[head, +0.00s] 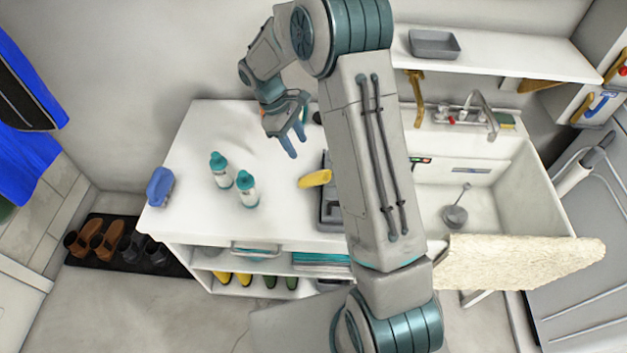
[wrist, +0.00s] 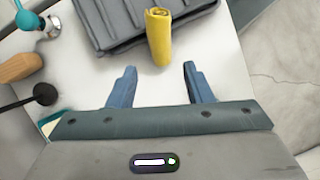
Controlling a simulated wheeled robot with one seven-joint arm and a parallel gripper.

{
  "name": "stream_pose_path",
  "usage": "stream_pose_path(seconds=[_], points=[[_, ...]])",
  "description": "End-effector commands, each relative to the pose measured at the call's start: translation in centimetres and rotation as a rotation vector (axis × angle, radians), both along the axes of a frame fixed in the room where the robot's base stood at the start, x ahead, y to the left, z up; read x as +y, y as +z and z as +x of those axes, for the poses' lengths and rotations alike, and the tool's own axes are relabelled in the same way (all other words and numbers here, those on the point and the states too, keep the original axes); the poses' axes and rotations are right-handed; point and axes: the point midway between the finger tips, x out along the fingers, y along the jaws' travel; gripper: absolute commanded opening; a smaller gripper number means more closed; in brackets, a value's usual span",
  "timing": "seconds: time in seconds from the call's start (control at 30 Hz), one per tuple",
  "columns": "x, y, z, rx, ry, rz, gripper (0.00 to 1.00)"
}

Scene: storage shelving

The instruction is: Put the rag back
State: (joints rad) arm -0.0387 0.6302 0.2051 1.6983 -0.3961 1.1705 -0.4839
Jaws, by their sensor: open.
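A yellow rolled cloth (head: 315,179), which looks like the rag, lies on the edge of a dark grey case or tray (head: 328,214) on the white counter. In the wrist view the yellow roll (wrist: 158,38) is ahead of the fingertips, roughly centred between them and apart from them. My gripper (head: 296,146) is open and empty above the back of the counter; its two blue fingers also show in the wrist view (wrist: 160,84). A cream, fluffy cloth (head: 520,260) hangs over the front edge of the sink. My arm hides part of the grey case in the head view.
A sink (head: 490,190) with a tap is at right. A shelf (head: 500,55) with a grey tray (head: 434,43) is above. The counter's back left is clear.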

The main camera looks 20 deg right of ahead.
Motion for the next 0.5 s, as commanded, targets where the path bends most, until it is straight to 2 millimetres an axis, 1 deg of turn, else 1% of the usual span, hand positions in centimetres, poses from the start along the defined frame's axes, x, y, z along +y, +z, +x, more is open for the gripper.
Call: stream_pose_path(seconds=[0.3,0.4,0.5], points=[[-1.7,-5.4,-1.5,0.007,0.001,-0.001,0.46],[-2.1,-6.7,-1.7,0.005,0.0,-0.001,0.46],[-2.4,-7.5,-1.9,0.003,0.001,-0.001,0.46]])
